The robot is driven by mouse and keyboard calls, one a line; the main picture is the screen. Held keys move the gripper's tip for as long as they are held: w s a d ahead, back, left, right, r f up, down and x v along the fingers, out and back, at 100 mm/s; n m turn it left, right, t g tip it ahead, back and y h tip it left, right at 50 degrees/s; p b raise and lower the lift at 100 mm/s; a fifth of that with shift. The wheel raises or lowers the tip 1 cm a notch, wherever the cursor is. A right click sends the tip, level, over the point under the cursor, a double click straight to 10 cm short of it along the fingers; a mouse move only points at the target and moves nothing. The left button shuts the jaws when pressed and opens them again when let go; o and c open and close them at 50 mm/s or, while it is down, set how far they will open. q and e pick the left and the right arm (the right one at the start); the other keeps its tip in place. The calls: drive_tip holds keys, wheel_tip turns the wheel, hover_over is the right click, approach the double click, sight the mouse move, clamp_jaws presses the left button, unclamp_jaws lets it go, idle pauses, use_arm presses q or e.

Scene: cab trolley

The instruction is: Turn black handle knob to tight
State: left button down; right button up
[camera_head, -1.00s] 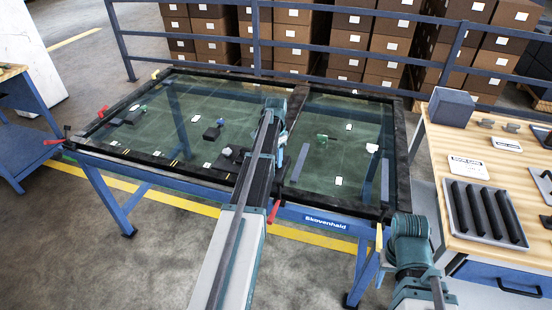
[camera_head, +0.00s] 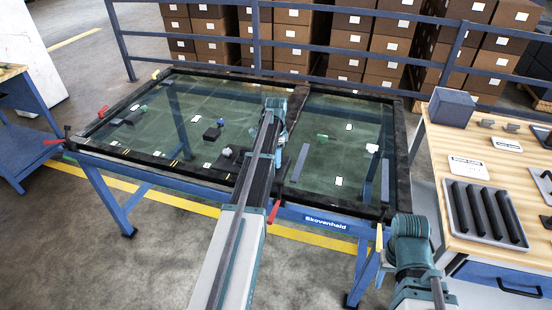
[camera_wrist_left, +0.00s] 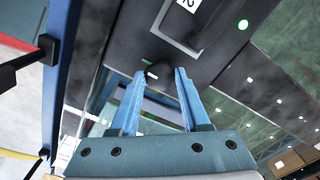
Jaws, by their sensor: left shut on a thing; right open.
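The black handle knob (camera_wrist_left: 158,71) shows in the left wrist view as a small dark rounded shape against a dark panel. My left gripper (camera_wrist_left: 160,76) has its two blue fingers on either side of the knob, with their tips closed on it. The fingers hide part of the knob, and no tight marking can be read.
A red lever (camera_head: 273,212) is on the table's front edge. A wooden bench (camera_head: 480,200) with a grey tray stands at right. Stacked boxes (camera_head: 290,50) are behind a blue rail.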

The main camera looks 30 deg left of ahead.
use_arm(q)
drive_tip(key=shift+c, duration=1.9)
unclamp_jaws()
drive_tip(key=shift+r, duration=0.15)
wheel_tip(320, 180, up, 14)
drive_tip(key=p, duration=1.4)
drive_tip(key=shift+f, duration=0.2)
drive_tip(key=shift+f, duration=0.1)
